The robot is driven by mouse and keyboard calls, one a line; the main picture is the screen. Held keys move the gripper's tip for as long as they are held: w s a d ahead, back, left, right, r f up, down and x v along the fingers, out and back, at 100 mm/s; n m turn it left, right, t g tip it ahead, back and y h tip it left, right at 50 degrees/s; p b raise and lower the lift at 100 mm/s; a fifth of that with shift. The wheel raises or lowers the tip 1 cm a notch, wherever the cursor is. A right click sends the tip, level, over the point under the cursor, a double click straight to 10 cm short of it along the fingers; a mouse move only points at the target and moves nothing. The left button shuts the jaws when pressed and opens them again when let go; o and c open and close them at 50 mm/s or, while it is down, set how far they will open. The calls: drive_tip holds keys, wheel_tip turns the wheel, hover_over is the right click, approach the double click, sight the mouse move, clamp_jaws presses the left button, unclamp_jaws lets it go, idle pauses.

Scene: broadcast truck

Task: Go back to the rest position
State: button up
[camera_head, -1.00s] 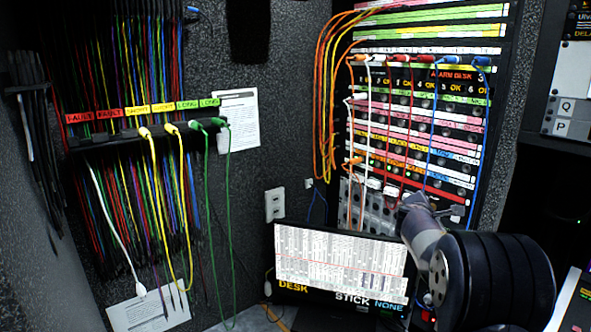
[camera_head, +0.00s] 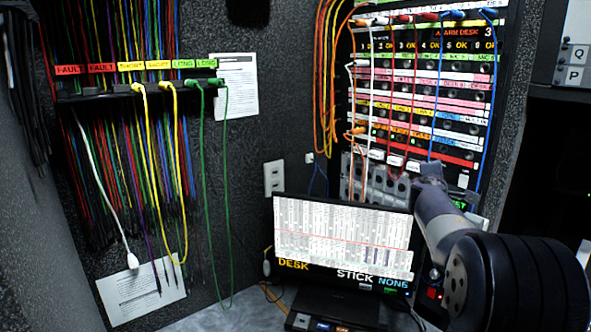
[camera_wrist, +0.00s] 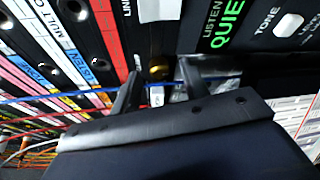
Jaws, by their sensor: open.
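My gripper (camera_wrist: 160,82) is open in the wrist view, with its two dark fingers apart. Nothing is clearly held between them. A blue cable (camera_wrist: 75,95) runs across close to the fingers; I cannot tell whether it touches them. Beyond the fingers is a dark panel with a gold round socket (camera_wrist: 158,70) and a green "QUIE" label (camera_wrist: 230,22). In the head view my arm reaches in from the lower right, and its end is near the lower right of the patch panel (camera_head: 425,120). The fingers are too hidden there to make out.
Red, white, orange and blue cables hang across the patch panel. A monitor (camera_head: 342,240) stands below it, left of my arm. On the left wall, a labelled cable rack (camera_head: 105,96) holds yellow and green cables. Dark open space lies to the right.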

drive_tip(key=m+b, duration=0.1)
drive_tip(key=b, duration=0.2)
drive_tip(key=m+t+b, duration=0.1)
drive_tip(key=m+b, duration=0.1)
drive_tip(key=m+h+b, duration=0.1)
drive_tip(key=b, duration=0.2)
drive_tip(key=shift+f+m+t+b, duration=0.35)
drive_tip(key=shift+m+t, duration=0.05)
drive_tip(key=shift+r, duration=0.1)
